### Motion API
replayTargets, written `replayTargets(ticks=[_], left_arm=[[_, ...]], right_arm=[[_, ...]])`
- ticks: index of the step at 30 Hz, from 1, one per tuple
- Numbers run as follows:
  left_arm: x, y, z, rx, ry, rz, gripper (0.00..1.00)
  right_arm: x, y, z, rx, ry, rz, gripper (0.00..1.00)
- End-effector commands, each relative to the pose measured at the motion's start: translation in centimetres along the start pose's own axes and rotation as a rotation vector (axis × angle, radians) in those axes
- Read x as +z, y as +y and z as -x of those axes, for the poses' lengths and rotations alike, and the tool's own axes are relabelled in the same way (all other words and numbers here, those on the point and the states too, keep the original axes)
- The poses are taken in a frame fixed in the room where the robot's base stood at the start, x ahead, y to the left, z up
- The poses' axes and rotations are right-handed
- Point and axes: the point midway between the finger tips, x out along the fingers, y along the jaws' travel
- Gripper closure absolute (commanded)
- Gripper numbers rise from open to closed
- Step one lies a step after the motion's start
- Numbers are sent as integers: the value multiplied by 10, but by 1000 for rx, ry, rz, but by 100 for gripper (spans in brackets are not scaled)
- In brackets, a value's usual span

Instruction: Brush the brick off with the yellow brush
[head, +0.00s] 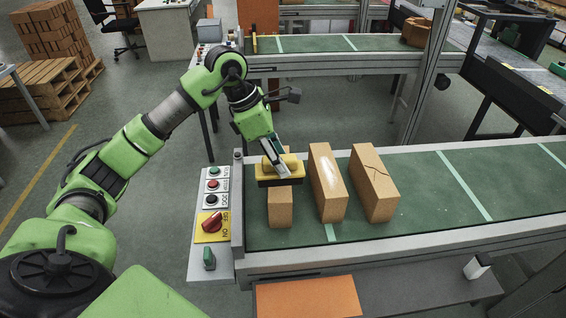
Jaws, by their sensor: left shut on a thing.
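My left gripper (274,160) is shut on the yellow brush (291,168), whose dark bristles point down. The brush is over the back part of the leftmost brick (281,208) on the green conveyor belt; I cannot tell whether the bristles touch it. The middle brick (328,190) stands to its right with a whitish patch on its top. The right brick (375,190) has a dark crack across its top. The back of the leftmost brick is hidden by the brush and gripper. My right gripper does not show.
The green conveyor belt (425,205) is clear to the right of the bricks. A control panel (212,205) with buttons and a red switch sits at its left end. An orange sheet (308,297) lies in front. A metal post (428,75) rises behind the belt.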

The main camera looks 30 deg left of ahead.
Motion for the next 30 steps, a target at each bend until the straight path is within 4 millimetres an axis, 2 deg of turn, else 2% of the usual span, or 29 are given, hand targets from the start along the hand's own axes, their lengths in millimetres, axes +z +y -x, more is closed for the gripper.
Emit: replayTargets(ticks=[3, 10, 30], left_arm=[[2, 1, 15, 3, -1, 1, 87], [4, 2, 32, 3, -1, 3, 87], [4, 2, 33, 2, -1, 3, 87]], right_arm=[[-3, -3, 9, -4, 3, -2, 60], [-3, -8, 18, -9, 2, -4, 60], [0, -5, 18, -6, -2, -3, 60]])
